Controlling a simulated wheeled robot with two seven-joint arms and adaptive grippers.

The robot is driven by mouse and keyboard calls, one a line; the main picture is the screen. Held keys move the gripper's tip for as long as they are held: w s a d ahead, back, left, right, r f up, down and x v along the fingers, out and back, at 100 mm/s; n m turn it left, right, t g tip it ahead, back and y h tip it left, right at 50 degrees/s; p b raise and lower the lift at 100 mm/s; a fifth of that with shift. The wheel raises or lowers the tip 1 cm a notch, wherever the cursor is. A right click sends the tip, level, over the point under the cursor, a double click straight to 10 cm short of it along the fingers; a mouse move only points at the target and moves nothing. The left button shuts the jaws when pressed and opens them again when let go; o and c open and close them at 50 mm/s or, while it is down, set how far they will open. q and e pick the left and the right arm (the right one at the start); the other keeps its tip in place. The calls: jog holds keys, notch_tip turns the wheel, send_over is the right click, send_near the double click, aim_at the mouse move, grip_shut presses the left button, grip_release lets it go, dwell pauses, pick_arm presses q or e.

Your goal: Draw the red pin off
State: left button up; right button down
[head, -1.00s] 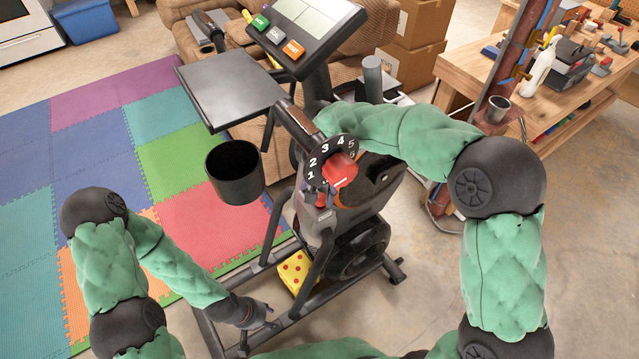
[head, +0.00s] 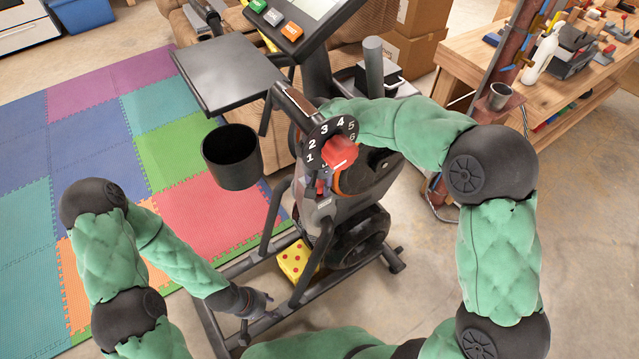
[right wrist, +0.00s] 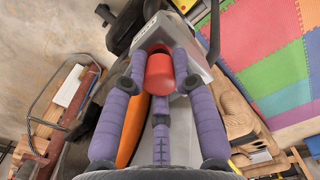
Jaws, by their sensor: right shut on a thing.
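A red pin (right wrist: 160,72) shows in the right wrist view as a rounded red cylinder against the grey housing of the bike. The purple fingers of my right gripper (right wrist: 158,84) are shut on it from both sides. In the head view red parts (head: 340,152) show at the numbered dial (head: 326,130); my right gripper is largely hidden there. My left gripper (head: 260,303) is dark, empty and appears open with spread fingers, low over the bike's base frame (head: 212,325).
A yellow red-dotted block (head: 293,260) lies by the base. A wooden workbench (head: 470,62) stands at the right. Bare floor (head: 590,230) is clear at the right.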

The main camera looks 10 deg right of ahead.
jog(key=shift+r+p, duration=0.7)
jog(key=shift+p, duration=0.05)
dwell(0.8)
jog(key=shift+r+p, duration=1.65)
jog(key=shift+r, duration=0.2)
